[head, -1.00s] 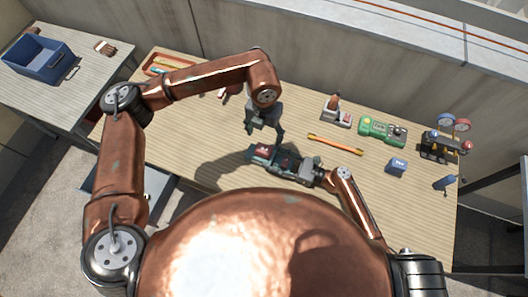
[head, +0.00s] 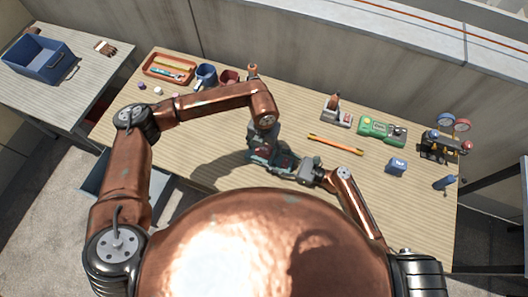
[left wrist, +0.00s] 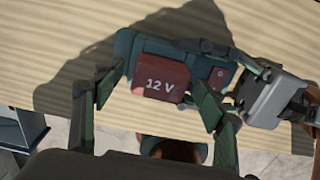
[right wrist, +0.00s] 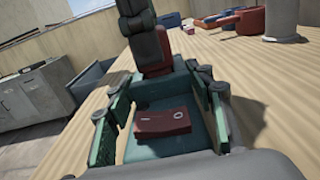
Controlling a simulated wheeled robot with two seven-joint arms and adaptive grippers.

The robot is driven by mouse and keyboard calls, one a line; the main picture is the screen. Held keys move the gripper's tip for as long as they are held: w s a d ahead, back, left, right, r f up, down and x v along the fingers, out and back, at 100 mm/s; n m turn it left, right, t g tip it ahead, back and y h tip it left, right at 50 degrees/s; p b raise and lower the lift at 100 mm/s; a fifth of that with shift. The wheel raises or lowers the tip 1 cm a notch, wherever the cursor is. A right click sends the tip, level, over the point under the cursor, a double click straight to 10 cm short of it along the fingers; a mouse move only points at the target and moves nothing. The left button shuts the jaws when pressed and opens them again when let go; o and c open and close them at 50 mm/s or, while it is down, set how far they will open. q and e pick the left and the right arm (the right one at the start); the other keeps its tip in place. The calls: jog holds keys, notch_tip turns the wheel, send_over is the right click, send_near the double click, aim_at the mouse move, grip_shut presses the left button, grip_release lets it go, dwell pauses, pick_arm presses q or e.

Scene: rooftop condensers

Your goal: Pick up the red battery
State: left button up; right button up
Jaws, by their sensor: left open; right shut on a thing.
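The red battery, marked "12 V" (left wrist: 160,78), sits on one end of a dark teal device (left wrist: 124,45) in the left wrist view. My left gripper (left wrist: 157,88) is open, with one finger on each side of the battery; I cannot tell whether they touch it. In the head view my left gripper (head: 262,143) hides most of the battery. My right gripper (right wrist: 162,95) is shut on the teal device (right wrist: 170,149), at the end away from the battery. A smaller red part (right wrist: 162,122) lies on the device between the right fingers.
An orange tray (head: 150,73), a blue mug (head: 206,73) and a dark red mug stand at the back left. An orange bar (head: 335,145), a green meter (head: 380,128), a blue box (head: 397,165) and gauges (head: 446,120) are at right.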

pick_arm(q)
jog(key=shift+f, duration=0.25)
jog(key=c, duration=1.5)
